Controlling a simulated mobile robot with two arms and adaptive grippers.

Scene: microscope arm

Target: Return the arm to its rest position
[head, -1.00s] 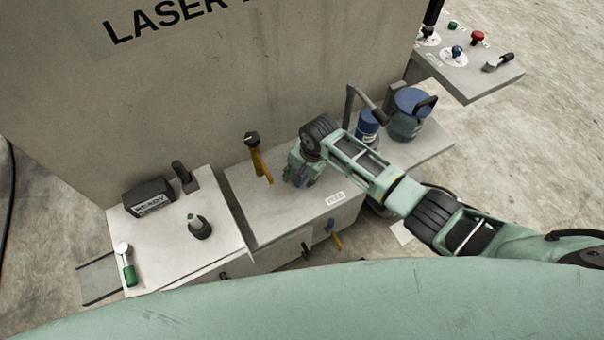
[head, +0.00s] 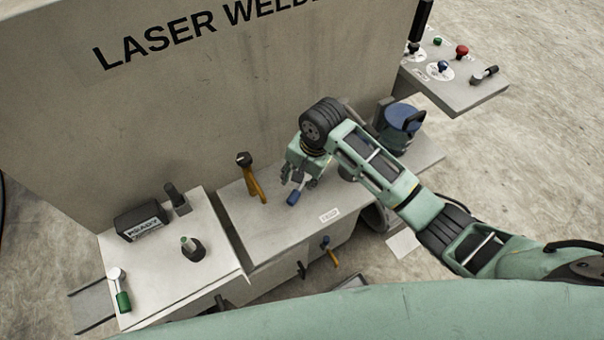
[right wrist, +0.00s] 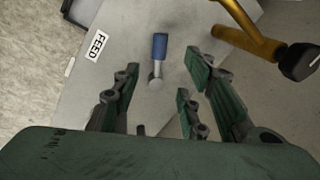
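A short lever with a blue grip and a metal stem (head: 293,197) is on the grey bench marked FEED; it also shows in the right wrist view (right wrist: 160,47). My right gripper (head: 299,178) is above the bench, close to this lever. In the right wrist view its fingers (right wrist: 160,92) are spread and nothing is held; the metal stem end appears between them. A yellow arm with a black knob (head: 251,178) stands left of the gripper; it shows at the right wrist view's upper right (right wrist: 250,38). Which part the task calls the arm is unclear. My left gripper is out of view.
The left bench holds a black READY box (head: 141,222), a green-tipped black knob (head: 192,248) and a green-handled lever (head: 122,300). A blue-topped canister (head: 402,122) stands right of my forearm. The LASER WELDER panel (head: 200,100) rises behind. A button shelf (head: 455,85) is at upper right.

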